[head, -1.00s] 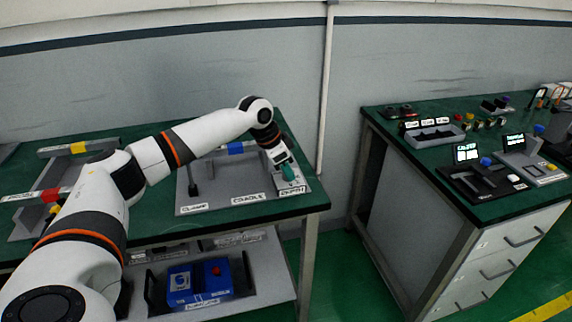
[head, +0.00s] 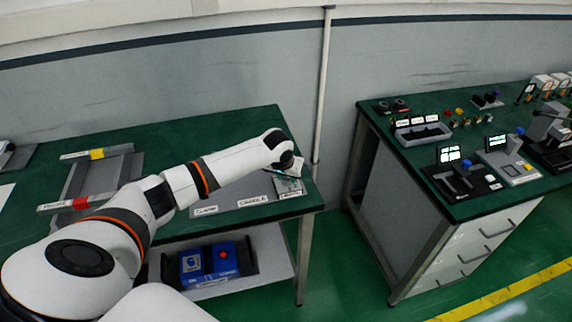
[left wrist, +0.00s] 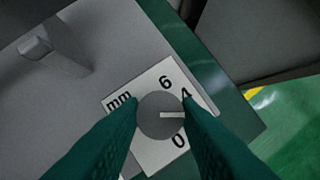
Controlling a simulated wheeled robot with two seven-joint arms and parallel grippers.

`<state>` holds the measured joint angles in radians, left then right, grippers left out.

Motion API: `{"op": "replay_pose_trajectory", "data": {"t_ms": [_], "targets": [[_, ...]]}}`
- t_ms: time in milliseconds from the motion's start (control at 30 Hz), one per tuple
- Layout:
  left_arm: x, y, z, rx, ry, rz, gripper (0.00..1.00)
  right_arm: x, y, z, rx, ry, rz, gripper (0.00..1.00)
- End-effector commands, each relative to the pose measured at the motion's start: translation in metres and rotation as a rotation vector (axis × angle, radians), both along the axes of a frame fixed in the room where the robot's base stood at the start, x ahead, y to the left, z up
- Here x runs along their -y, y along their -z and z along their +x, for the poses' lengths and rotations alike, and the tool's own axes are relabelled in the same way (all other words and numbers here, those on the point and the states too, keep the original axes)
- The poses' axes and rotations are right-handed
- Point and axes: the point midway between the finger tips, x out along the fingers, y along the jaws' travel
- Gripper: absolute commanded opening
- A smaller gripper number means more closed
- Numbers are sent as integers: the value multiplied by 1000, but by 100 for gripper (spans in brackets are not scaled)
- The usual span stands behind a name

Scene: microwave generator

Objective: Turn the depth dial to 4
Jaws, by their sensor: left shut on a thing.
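The depth dial (left wrist: 158,122) is a round grey knob on a white plate (left wrist: 154,162) marked mm, 6, 4 and 0. Its white pointer line points right, a little below the 4; part of the scale is behind a finger. My left gripper (left wrist: 161,108) has green fingers on both sides of the dial and is shut on it. In the head view, the left gripper (head: 289,183) is small at the right end of the left bench, by the dial's label, with the dial itself hard to make out. My right gripper is not in view.
A grey fixture with a raised post (left wrist: 36,45) stands up-left of the dial. The bench edge (left wrist: 225,85) is close on the right. A blue box (head: 208,261) sits on the shelf below. A second bench (head: 385,125) with devices stands to the right.

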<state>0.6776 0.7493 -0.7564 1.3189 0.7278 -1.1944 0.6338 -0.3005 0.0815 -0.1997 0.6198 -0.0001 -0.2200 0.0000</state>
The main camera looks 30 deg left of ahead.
Motion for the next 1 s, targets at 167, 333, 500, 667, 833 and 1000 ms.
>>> {"op": "replay_pose_trajectory", "data": {"t_ms": [167, 333, 500, 667, 833, 1000], "targets": [[3, -5, 0, -3, -167, -4, 7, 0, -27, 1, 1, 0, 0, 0], [3, -3, 1, -3, -314, -2, 7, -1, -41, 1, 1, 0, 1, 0], [3, -2, 2, -1, -436, -2, 7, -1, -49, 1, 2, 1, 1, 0], [3, -2, 2, -1, -520, -1, 7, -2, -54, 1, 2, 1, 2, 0], [3, -1, 2, 1, -576, 0, 7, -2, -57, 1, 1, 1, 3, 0], [3, -1, 2, 0, -600, 1, 7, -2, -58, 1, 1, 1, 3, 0]]}}
